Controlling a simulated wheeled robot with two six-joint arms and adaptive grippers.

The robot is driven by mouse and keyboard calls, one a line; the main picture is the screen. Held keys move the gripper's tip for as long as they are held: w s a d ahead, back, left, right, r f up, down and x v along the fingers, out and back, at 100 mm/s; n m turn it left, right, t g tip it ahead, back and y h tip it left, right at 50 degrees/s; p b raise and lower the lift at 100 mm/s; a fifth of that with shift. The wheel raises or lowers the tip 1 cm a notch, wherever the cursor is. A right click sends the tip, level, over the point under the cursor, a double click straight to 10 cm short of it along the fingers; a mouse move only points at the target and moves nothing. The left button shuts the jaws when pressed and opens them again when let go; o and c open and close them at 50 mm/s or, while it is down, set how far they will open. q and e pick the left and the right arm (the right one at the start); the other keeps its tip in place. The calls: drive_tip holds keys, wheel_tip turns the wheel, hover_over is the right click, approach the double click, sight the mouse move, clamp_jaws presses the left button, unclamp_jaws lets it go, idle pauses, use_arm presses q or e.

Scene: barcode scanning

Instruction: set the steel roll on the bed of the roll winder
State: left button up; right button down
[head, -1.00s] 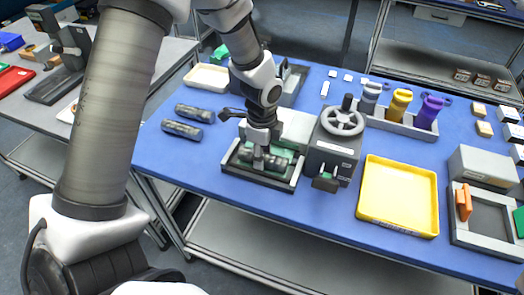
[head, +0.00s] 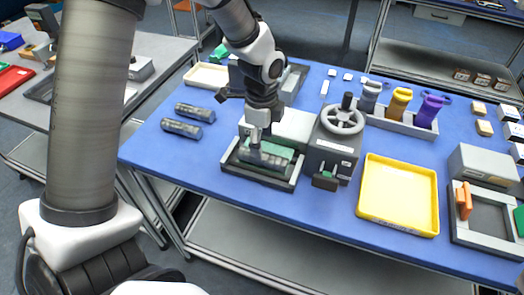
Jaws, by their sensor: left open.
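The roll winder (head: 332,155) is a grey machine with a handwheel on top, standing on the blue table. A grey steel roll (head: 268,155) lies lengthwise on the green part of the bed. My left gripper (head: 258,138) is open just above the left part of the roll and partly covers it. Whether its fingertips still touch the roll is hard to tell. My right gripper is not in view.
Two more dark grey rolls (head: 195,112) lie on the table to the left. A yellow tray (head: 398,196) stands right of the winder. The table's front left is clear.

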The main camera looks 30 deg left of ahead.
use_arm(q)
wheel_tip(320, 180, up, 7)
